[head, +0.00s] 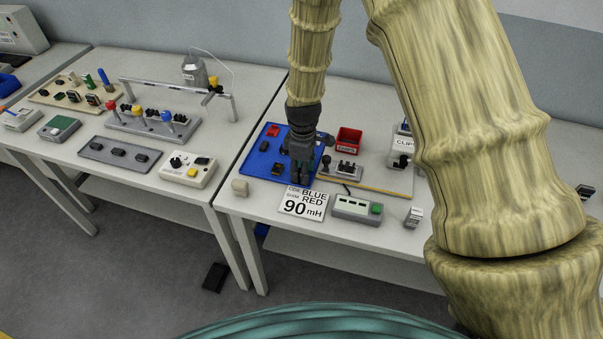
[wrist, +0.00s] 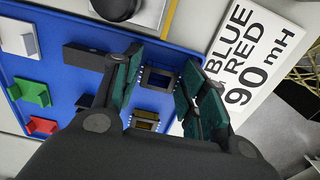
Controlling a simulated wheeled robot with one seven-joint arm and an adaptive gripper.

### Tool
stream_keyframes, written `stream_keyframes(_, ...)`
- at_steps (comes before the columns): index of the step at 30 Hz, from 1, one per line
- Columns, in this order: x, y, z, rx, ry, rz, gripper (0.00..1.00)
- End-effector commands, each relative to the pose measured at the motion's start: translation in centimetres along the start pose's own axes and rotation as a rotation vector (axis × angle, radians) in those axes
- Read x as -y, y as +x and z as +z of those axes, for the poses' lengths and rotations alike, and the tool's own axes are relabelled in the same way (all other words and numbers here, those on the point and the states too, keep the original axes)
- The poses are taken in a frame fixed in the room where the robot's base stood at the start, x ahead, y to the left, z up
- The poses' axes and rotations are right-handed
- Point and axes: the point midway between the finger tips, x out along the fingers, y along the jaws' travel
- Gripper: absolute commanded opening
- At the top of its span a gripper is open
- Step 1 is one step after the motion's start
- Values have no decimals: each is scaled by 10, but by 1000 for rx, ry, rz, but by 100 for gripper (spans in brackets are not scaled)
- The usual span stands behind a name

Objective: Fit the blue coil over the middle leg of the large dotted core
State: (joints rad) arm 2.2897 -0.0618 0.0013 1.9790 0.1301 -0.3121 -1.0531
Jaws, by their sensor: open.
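My gripper (head: 299,178) is low over the blue mat, with its jaws open. In the wrist view its two dark teal-padded fingers (wrist: 161,80) stand on either side of a dark framed piece (wrist: 158,70) with small white dots along its sides. A second dark piece with a yellowish band (wrist: 145,123) lies nearer the wrist, partly hidden by my gripper. I cannot make out a blue coil against the blue mat.
The blue mat (wrist: 60,25) carries a white piece (wrist: 17,38), a green piece (wrist: 29,90), a red piece (wrist: 43,127) and a dark bar (wrist: 85,55). A sign (head: 304,203) reads BLUE, RED, 90 mH. A red bin (head: 348,139) and a grey box (head: 357,208) stand nearby.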

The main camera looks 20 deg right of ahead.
Motion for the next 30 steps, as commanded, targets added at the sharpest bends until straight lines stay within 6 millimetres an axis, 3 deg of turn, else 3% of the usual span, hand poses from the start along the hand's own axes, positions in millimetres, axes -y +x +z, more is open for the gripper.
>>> stream_keyframes(4,0,0,0,0,0,0,41)
stream_keyframes(9,0,0,0,0,0,0,13)
stream_keyframes(22,0,-4,0,-1,0,1,13)
stream_keyframes(30,-1,-27,0,-2,0,3,13)
